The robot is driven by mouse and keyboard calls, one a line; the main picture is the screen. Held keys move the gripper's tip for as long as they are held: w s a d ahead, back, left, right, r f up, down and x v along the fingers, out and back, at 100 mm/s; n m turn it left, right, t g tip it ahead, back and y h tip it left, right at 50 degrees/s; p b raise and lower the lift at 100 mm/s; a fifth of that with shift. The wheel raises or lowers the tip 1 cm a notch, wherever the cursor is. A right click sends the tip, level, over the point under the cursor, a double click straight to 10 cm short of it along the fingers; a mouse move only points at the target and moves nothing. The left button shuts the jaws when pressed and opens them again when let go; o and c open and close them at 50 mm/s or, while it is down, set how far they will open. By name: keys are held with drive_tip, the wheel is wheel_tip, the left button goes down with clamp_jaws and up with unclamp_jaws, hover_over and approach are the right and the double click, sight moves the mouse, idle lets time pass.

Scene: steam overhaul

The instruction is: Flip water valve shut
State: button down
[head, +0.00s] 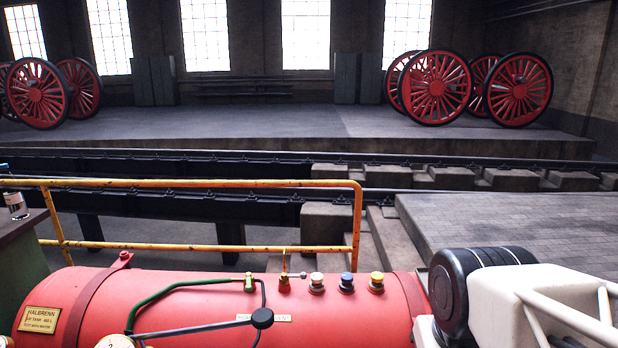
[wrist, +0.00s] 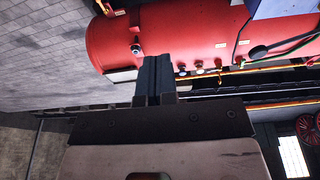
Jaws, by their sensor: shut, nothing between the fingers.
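A red tank (head: 340,305) lies across the bottom of the head view. I cannot tell which is the water valve. The tank also shows in the wrist view (wrist: 165,35), with small knobs (wrist: 198,68) along its edge. My gripper (wrist: 154,62) is shut and empty, its dark fingers overlapping the tank's edge in that view. I cannot tell whether they touch it. The head view does not show the fingers.
A yellow railing (head: 200,184) stands behind the tank. A green pipe (head: 180,290) and a dark rod with a round black hub (head: 262,318) rise in front of it. A bottle (head: 16,205) stands at the left. Spoked red wheels (head: 437,88) stand far back. A paved platform (head: 500,225) lies right.

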idle(0.3)
drive_tip(key=w+a+m+g+y, duration=0.15)
drive_tip(key=w+a, duration=0.25)
drive_tip(key=w, duration=0.9)
drive_tip(key=w+a+m, duration=0.3)
drive_tip(key=w+a, duration=0.1)
drive_tip(key=w, duration=0.9)
drive_tip(key=w+a+m+g+y, duration=0.1)
drive_tip(key=w+a+m, duration=0.25)
drive_tip(key=w, duration=0.95)
drive_tip(key=w+a+f+m, duration=0.2)
drive_tip(key=w+a+f, duration=0.8)
drive_tip(key=w+f, duration=0.3)
drive_tip(key=w+a+f+m+g, duration=0.1)
drive_tip(key=w+a+f+m, duration=0.2)
drive_tip(key=w+a+f, duration=0.7)
drive_tip(key=w+f+y, duration=0.1)
drive_tip(key=w+f, duration=0.1)
drive_tip(key=w, duration=0.1)
drive_tip(key=shift+w+f, duration=0.3)
drive_tip(key=shift+f, duration=0.1)
drive_tip(key=shift+f, duration=0.1)
